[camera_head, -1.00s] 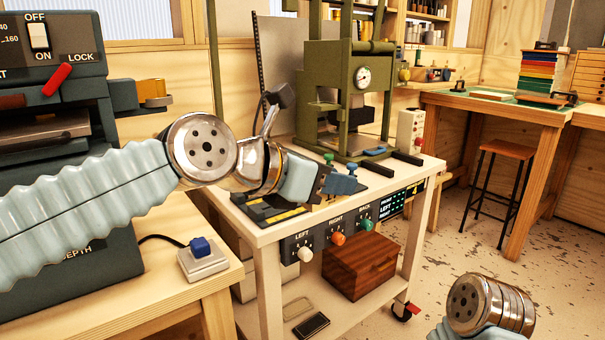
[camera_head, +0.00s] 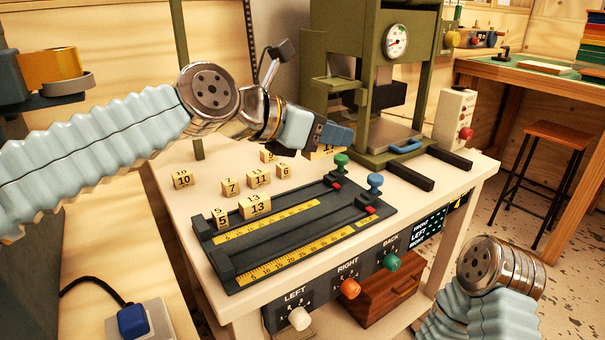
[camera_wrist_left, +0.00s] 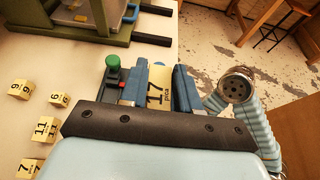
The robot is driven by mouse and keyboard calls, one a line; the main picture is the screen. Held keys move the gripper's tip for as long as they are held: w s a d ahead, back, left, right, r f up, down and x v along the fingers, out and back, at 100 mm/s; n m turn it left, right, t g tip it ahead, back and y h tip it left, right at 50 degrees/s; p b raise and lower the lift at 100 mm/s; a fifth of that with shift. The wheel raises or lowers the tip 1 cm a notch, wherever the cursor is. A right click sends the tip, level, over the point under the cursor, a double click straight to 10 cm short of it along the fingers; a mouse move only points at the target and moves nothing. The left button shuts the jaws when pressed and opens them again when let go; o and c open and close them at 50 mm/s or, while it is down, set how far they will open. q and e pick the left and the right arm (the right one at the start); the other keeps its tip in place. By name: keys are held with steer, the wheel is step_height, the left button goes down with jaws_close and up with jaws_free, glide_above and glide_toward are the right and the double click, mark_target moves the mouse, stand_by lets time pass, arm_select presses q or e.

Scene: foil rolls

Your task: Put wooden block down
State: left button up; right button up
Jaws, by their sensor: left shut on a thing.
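My left gripper (camera_head: 334,138) reaches in from the left over the white table, above the back end of the black gauge bed with yellow scales (camera_head: 228,272). In the left wrist view its blue fingers are shut on a wooden block marked 17 (camera_wrist_left: 158,90). In the head view the fingers hide most of that block. Whether it touches anything below cannot be told. More wooden blocks stand on the table: 10 (camera_head: 183,180), 7 (camera_head: 231,187), 11 (camera_head: 258,178) and 6 (camera_head: 286,171). My right gripper is out of view.
A green press with a gauge (camera_head: 397,42) stands behind the bed. Green (camera_head: 341,161) and blue (camera_head: 375,182) knobs rise at the bed's far end. A white box with a red button (camera_head: 455,118) is at the right.

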arm_select(q)
steer(key=w+a+f, duration=0.1)
steer(key=w+f, duration=0.1)
steer(key=w+a+f+b, duration=0.1)
steer(key=w+f, duration=0.1)
steer(key=w, duration=0.1)
steer(key=w+a+f, duration=0.2)
steer(key=f, duration=0.1)
steer(key=shift+w+f+b, duration=0.1)
steer(key=shift+w+b, duration=0.15)
steer(key=shift+b, duration=0.15)
steer(key=shift+w+a+f+b, duration=0.15)
steer(key=shift+f+b, duration=0.15)
steer(key=shift+f, duration=0.65)
steer(key=shift+w+d+f+b, duration=0.1)
steer(key=shift+f+b, duration=0.2)
steer(key=shift+f, duration=0.6)
steer(key=shift+f, duration=0.1)
steer(key=shift+f+b, duration=0.35)
steer(key=shift+f, duration=0.15)
steer(key=o, duration=1)
steer(key=shift+o, duration=0.2)
steer(key=shift+r, duration=0.15)
steer(key=v, duration=1.2)
steer(key=shift+a+r, duration=0.1)
steer(key=shift+r, duration=0.35)
